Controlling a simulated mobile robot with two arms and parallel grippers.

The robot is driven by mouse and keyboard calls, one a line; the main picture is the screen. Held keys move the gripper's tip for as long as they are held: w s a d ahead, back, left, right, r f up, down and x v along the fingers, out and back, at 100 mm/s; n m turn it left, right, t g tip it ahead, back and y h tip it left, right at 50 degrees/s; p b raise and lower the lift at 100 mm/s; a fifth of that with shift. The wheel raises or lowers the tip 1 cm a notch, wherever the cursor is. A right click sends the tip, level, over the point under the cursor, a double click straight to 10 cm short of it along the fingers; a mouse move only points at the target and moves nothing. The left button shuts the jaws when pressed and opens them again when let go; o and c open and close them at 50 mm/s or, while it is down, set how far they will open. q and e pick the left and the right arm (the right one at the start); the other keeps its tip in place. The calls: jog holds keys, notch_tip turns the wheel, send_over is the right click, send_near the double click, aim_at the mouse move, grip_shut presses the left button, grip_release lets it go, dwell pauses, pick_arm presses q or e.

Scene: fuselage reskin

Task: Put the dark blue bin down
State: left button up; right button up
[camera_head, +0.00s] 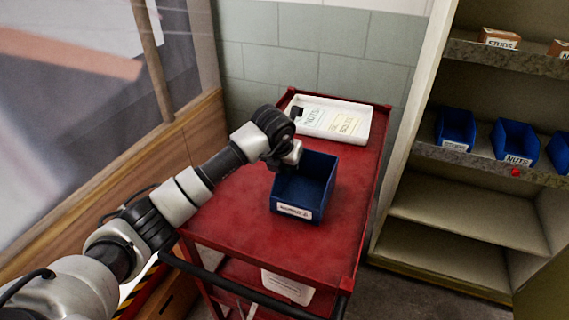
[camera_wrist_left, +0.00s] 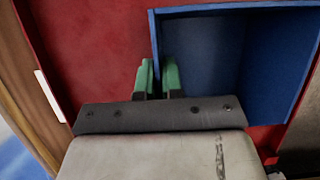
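The dark blue bin (camera_head: 303,192) is upright over the red cart top, with a white label on its front; its inside looks empty. It also shows in the left wrist view (camera_wrist_left: 235,55). My left gripper (camera_head: 288,163) is at the bin's left wall. In the left wrist view its green fingers (camera_wrist_left: 158,78) are close together, one on each side of that wall, and appear shut on it. The head view does not clearly show whether the bin's base touches the cart. My right gripper is not in view.
The red cart (camera_head: 235,215) has bare top around the bin. A white tray (camera_head: 335,118) with labels lies at its back. A shelf unit (camera_head: 465,215) on the right holds several blue bins. A wooden-framed window wall stands on the left.

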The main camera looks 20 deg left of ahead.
pick_arm(q)
jog(key=o, duration=0.4)
jog(key=v, duration=1.2)
jog(key=shift+r+b, duration=0.15)
jog(key=shift+b, duration=0.15)
